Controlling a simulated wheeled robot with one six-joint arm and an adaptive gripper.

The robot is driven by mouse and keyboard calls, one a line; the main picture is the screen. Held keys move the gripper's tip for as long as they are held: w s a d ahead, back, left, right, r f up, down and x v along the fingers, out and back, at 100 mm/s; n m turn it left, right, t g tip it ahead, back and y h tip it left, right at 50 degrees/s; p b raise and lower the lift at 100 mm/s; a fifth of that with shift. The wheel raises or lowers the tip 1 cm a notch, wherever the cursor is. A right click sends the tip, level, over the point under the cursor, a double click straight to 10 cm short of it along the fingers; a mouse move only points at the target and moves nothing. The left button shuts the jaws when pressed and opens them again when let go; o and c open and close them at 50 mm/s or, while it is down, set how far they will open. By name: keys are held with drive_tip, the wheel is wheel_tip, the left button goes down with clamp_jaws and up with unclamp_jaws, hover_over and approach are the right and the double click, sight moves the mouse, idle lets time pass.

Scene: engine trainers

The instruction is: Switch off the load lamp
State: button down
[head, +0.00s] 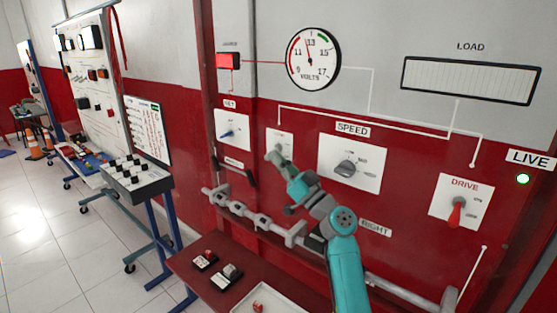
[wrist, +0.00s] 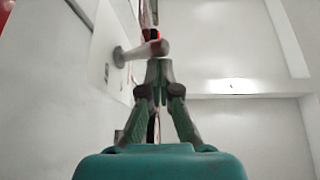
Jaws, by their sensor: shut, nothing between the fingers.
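The load lamp (head: 470,81) is a wide black-framed panel with pale segments, under the word LOAD at upper right. I cannot tell clearly whether it is lit. My gripper (head: 277,155) is shut and empty in front of a small white switch plate (head: 286,136) left of the SPEED dial. The plate is partly hidden by it. In the wrist view a grey toggle lever (wrist: 145,50) sticks out from a pale plate at left. My shut fingertips (wrist: 158,68) are just beneath the lever's end; I cannot tell whether they touch.
The SPEED dial (head: 346,168), red DRIVE lever (head: 456,213) and blue-handled SET switch (head: 227,134) are on the same red wall. A voltmeter (head: 313,58) hangs above. A grey rail (head: 250,217) runs below, over a red bench (head: 212,272).

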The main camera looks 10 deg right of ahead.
drive_tip(key=s+d+f, duration=0.1)
drive_tip(key=s+d, duration=0.7)
drive_tip(key=s, duration=0.3)
drive_tip(key=shift+s+d+f, duration=0.3)
drive_tip(key=shift+s, duration=0.1)
drive_tip(key=shift+s, duration=0.1)
